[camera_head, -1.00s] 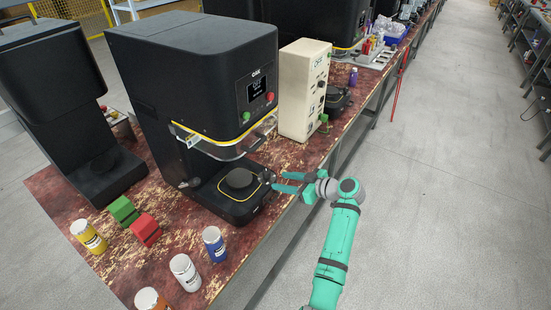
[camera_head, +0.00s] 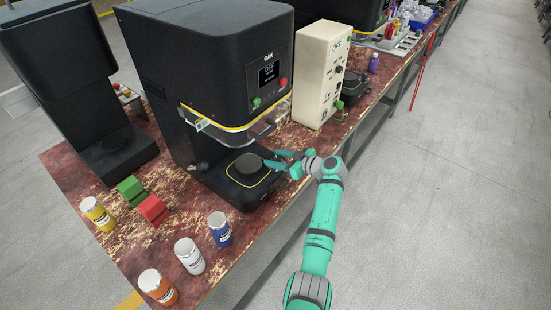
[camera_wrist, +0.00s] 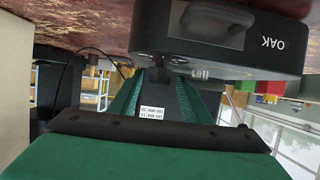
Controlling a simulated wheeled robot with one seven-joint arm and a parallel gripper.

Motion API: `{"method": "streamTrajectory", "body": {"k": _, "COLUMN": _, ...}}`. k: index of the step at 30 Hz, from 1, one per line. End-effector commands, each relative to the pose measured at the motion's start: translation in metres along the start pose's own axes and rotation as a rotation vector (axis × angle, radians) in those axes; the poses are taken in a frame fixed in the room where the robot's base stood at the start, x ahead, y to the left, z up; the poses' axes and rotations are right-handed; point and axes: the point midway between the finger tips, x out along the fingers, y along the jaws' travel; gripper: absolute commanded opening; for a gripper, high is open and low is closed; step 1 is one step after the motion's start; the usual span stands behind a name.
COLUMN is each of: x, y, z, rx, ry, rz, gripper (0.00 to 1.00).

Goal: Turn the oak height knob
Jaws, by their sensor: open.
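The oak machine (camera_head: 215,60) is a large black seamer marked OAK, with a screen, a green and a red button and a clear guard. In the wrist view, upside down, a dark face marked OAK (camera_wrist: 270,42) fills the top, with a dark grey rounded part (camera_wrist: 215,25), possibly the height knob.
A cream control box (camera_head: 318,75) stands right of the oak machine. Another black machine (camera_head: 65,80) is at the left. Blue (camera_head: 219,230), white (camera_head: 189,256), orange (camera_head: 157,287) and yellow (camera_head: 97,214) cans and red (camera_head: 153,210) and green (camera_head: 131,190) blocks sit on the table. The right aisle is clear.

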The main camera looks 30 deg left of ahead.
Motion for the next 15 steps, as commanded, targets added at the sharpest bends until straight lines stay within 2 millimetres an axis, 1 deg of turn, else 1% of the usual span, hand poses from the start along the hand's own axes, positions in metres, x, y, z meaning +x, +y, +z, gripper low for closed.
{"method": "streamTrajectory", "body": {"k": 5, "x": 0.0028, "y": 0.0036, "z": 0.0023, "rx": 0.004, "ry": 0.000, "rz": 0.008, "gripper": 0.44}}
{"method": "streamTrajectory", "body": {"k": 12, "x": 0.0053, "y": 0.0019, "z": 0.0013, "rx": 0.002, "ry": 0.000, "rz": 0.004, "gripper": 0.44}}
{"method": "streamTrajectory", "body": {"k": 14, "x": 0.0058, "y": 0.0015, "z": 0.0011, "rx": 0.002, "ry": 0.000, "rz": 0.004, "gripper": 0.29}}
{"method": "streamTrajectory", "body": {"k": 15, "x": 0.0061, "y": 0.0013, "z": 0.0010, "rx": 0.002, "ry": 0.000, "rz": 0.003, "gripper": 0.20}}
